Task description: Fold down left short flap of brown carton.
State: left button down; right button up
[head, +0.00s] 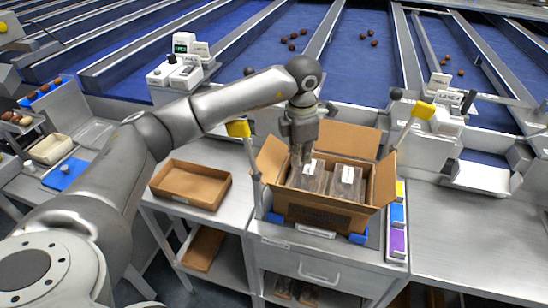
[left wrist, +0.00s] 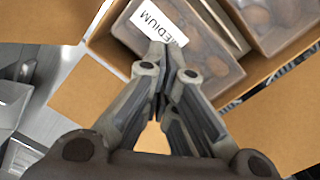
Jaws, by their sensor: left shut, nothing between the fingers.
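The brown carton (head: 318,212) stands open on the metal bench, with clear packs of dates (head: 345,183) inside. Its left short flap (head: 270,159) sticks up and leans outward at the left side. The far long flap (head: 346,138) stands up at the back, and the right short flap (head: 385,180) is raised at the right. My left gripper (head: 301,165) points down over the left part of the carton, right of the left flap. In the left wrist view its fingers (left wrist: 162,60) are shut and empty, above a pack labelled MEDIUM (left wrist: 158,22). My right gripper is out of view.
An empty brown tray (head: 190,184) lies on the bench left of the carton. Yellow-topped posts (head: 238,129) stand at both sides of the carton. The bench further right (head: 470,235) is clear.

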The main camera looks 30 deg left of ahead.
aim_at(298, 177)
pick_arm(q)
jog(key=shift+g, duration=0.5)
jog(key=f, duration=0.1)
jog(key=s+f, duration=0.1)
jog(key=f, duration=0.1)
jog(key=s+f, duration=0.1)
jog(key=shift+s+d+f, duration=0.1)
jog(key=shift+d+f, duration=0.25)
jog(key=shift+f, duration=0.05)
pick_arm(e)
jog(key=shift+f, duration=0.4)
pick_arm(q)
jog(key=shift+r+p, duration=0.35)
jog(key=shift+r, duration=0.15)
notch_tip(298, 177, up, 10)
jog(key=p, duration=0.6)
jog(key=shift+w+a+r, duration=0.2)
jog(key=shift+w+a, duration=0.15)
jog(key=shift+w, duration=0.1)
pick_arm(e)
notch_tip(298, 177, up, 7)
